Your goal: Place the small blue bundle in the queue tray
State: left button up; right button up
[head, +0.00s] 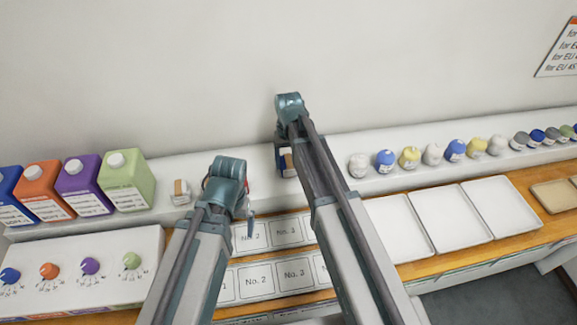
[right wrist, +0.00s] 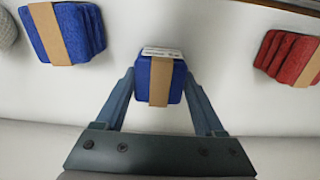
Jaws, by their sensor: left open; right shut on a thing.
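The small blue bundle (right wrist: 160,80), with a tan band and a white label, sits between the fingers of my right gripper (right wrist: 161,90) in the right wrist view. The gripper is shut on it. In the head view my right gripper (head: 286,160) is at the shelf by the wall, and my arm hides most of the bundle. My left gripper (head: 249,222) is open, in front of the shelf and above the numbered cards. Three empty white trays lie right of my right arm: left (head: 400,228), middle (head: 449,218) and right (head: 503,205). I cannot tell which is the queue tray.
A larger blue bundle (right wrist: 62,32) and a red bundle (right wrist: 291,57) flank the held one. A pale banded bundle (head: 181,191) stands on the shelf. Coloured jugs (head: 125,182) stand left; several small rolls (head: 410,158) line the shelf right. A tan tray (head: 555,196) is far right.

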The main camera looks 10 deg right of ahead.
aim_at(288, 160)
jog(key=c, duration=0.4)
jog(key=shift+c, duration=0.2)
jog(key=shift+r+p, duration=0.85)
notch_tip(288, 160, up, 2)
jog(key=shift+r+p, duration=0.1)
jog(key=shift+p, duration=0.9)
jog(key=s+a, duration=0.3)
jog(key=s, duration=0.4)
jog(key=s+a+r+p, duration=0.1)
jog(key=s+a, duration=0.2)
jog(key=s, duration=0.4)
jog(key=shift+s, duration=0.4)
